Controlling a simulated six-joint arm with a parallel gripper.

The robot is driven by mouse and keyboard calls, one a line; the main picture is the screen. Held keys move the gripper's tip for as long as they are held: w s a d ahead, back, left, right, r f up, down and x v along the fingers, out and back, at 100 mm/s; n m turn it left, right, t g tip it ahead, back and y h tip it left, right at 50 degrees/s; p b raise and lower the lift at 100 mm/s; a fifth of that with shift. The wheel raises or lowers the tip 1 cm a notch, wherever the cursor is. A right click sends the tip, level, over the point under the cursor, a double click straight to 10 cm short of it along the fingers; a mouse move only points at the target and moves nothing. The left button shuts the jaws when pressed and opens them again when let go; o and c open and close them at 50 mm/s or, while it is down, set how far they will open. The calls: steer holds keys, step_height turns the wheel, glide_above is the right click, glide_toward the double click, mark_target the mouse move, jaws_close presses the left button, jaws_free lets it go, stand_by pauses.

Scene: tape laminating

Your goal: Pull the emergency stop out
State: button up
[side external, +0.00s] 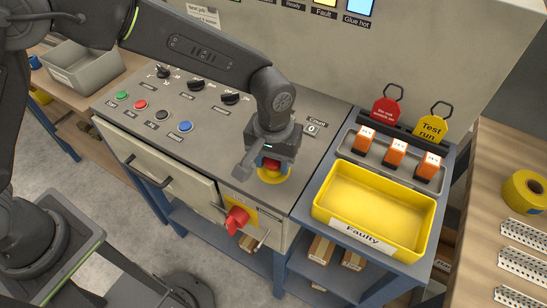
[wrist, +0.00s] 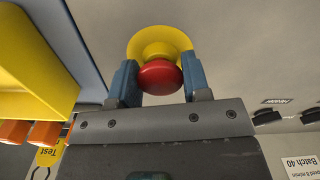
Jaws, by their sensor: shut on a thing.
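The emergency stop (side external: 270,165) is a red mushroom button on a round yellow base, at the front right corner of the grey console top. My gripper (side external: 268,160) is right above it, pointing down, with its fingers around the red head. In the wrist view, the red head (wrist: 160,77) sits between the two blue fingers of my gripper (wrist: 158,82), with the yellow base (wrist: 158,42) beyond it. The fingers are shut on the red head. Whether the button is pressed in or out cannot be told.
A yellow bin marked Faulty (side external: 375,205) stands right of the console, with orange-topped blocks (side external: 395,152) behind it. A red rotary switch (side external: 237,218) is on the console front below. Several buttons and knobs (side external: 185,126) lie to the left on the panel.

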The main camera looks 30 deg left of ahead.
jaws_close()
steer(key=shift+r, duration=1.15)
steer(key=o, duration=0.9)
jaws_free()
steer(key=shift+c, duration=0.2)
steer(key=shift+r, duration=0.1)
step_height(320, 180, up, 14)
steer(key=shift+f, duration=0.2)
